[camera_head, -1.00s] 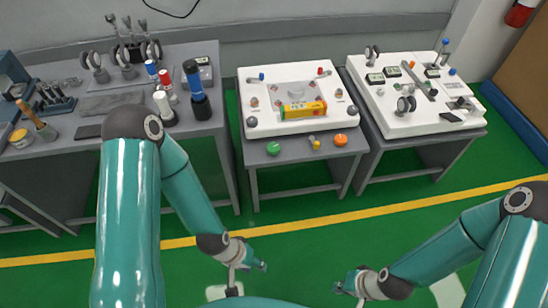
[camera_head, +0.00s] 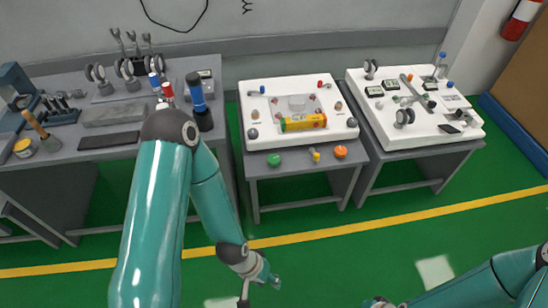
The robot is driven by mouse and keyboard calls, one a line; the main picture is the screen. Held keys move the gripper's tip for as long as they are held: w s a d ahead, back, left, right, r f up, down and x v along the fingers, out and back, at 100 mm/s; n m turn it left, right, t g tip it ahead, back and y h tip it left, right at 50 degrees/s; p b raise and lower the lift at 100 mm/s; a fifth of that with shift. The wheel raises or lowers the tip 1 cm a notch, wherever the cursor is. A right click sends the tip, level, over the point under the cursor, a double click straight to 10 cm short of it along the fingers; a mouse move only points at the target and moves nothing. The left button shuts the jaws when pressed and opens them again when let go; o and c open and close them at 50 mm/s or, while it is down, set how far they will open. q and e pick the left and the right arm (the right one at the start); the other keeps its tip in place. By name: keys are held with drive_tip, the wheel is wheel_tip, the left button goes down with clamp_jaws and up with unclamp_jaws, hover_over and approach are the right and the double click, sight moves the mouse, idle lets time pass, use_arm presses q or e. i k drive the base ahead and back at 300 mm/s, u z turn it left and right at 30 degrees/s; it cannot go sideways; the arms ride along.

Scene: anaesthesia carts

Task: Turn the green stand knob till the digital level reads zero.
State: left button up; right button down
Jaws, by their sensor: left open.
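The green knob (camera_head: 274,160) sticks out at the front left of the middle stand (camera_head: 258,140), which has a white top. A yellow box-shaped piece with red and green marks (camera_head: 303,122) lies on that top; it may be the digital level, but no reading is legible. My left gripper (camera_head: 260,289) is open and empty over the green floor, low in the picture and well short of the knob. My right gripper (camera_head: 376,303) shows only in small part at the bottom edge, so its jaws cannot be made out.
An orange knob (camera_head: 340,152) and a small yellow knob (camera_head: 315,155) share the stand's front edge. A grey bench (camera_head: 112,155) with tools and bottles stands to the left. Another white-topped table (camera_head: 420,137) stands close on the right. The floor in front is clear.

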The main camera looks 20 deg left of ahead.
sight(273, 160)
drive_tip(key=z, duration=0.05)
drive_tip(key=i, duration=1)
drive_tip(key=u, duration=0.05)
